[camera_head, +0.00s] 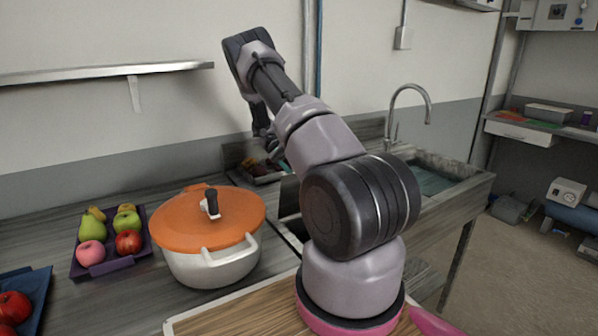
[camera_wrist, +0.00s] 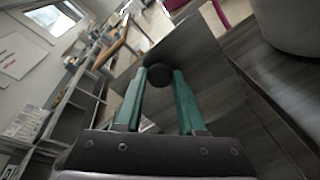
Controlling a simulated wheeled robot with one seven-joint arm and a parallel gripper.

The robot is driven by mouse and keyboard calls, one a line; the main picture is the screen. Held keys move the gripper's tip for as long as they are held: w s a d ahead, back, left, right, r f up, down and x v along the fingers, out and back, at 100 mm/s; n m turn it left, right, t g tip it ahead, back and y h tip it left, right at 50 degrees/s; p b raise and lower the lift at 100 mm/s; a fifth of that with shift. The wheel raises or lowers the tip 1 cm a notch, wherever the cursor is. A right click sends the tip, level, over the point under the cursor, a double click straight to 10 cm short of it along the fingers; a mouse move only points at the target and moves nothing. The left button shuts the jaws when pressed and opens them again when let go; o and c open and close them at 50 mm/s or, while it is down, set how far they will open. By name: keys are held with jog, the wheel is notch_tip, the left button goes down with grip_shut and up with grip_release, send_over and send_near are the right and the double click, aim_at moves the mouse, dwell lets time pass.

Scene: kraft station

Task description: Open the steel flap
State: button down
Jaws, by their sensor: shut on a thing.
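The steel flap (camera_head: 235,153) is a grey streaked panel at the back of the counter, standing raised behind an opening (camera_head: 262,173) with small dark reddish things in it. In the wrist view the flap (camera_wrist: 195,46) appears as a tilted grey panel with a dark round knob (camera_wrist: 160,77). My gripper (camera_wrist: 160,80) has its two green fingers closed on either side of this knob. In the head view my gripper (camera_head: 268,143) is mostly hidden behind my arm, so the grip shows only in the wrist view.
A white pot with an orange lid (camera_head: 207,225) stands left of my arm. A purple fruit tray (camera_head: 108,262) and a blue tray (camera_head: 38,312) lie further left. A wooden board (camera_head: 235,318) is in front. A sink (camera_head: 440,180) with a tall tap is at the right.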

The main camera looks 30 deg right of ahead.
jog(key=shift+w+f+g, duration=0.2)
jog(key=shift+w+g, duration=0.3)
jog(key=shift+w, duration=0.15)
jog(key=c, duration=0.5)
grip_release()
jog(key=shift+r, duration=0.1)
